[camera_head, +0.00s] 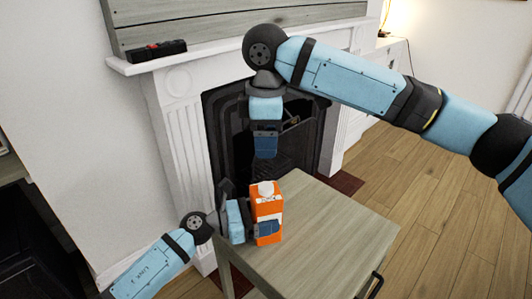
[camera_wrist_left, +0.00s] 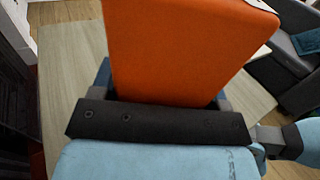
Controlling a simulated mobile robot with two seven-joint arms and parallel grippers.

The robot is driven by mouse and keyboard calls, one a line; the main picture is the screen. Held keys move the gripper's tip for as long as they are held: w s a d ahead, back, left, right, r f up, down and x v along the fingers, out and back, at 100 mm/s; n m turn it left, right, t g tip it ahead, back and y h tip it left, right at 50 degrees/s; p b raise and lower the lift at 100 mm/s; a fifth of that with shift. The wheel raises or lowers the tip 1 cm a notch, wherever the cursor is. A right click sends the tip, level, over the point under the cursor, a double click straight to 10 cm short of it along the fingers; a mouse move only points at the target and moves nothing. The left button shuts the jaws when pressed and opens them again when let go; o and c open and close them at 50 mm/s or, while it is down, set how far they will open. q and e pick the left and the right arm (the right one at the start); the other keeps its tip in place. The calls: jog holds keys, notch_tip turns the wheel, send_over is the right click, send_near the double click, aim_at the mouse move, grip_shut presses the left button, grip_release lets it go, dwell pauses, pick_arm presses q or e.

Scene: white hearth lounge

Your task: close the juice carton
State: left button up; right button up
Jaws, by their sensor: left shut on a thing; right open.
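The orange juice carton (camera_head: 268,208) stands upright near the far left corner of the small wooden table (camera_head: 335,225). A white cap or spout (camera_head: 266,188) shows on its top; I cannot tell whether it is fully closed. My left gripper (camera_head: 266,229) is shut around the lower part of the carton from the left. In the left wrist view the carton's orange side (camera_wrist_left: 185,50) fills the space between the fingers. My right gripper (camera_head: 265,152) points down above the carton, apart from it, open and empty.
A white fireplace (camera_head: 180,130) with a dark opening stands behind the table. A dark object with a red part (camera_head: 152,50) lies on the mantel. The table top right of the carton is clear. A grey armchair (camera_wrist_left: 295,50) shows in the left wrist view.

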dwell(0.3)
pick_arm(q)
jog(key=o, duration=1.8)
jog(key=v, duration=1.4)
jog(key=shift+p, duration=0.35)
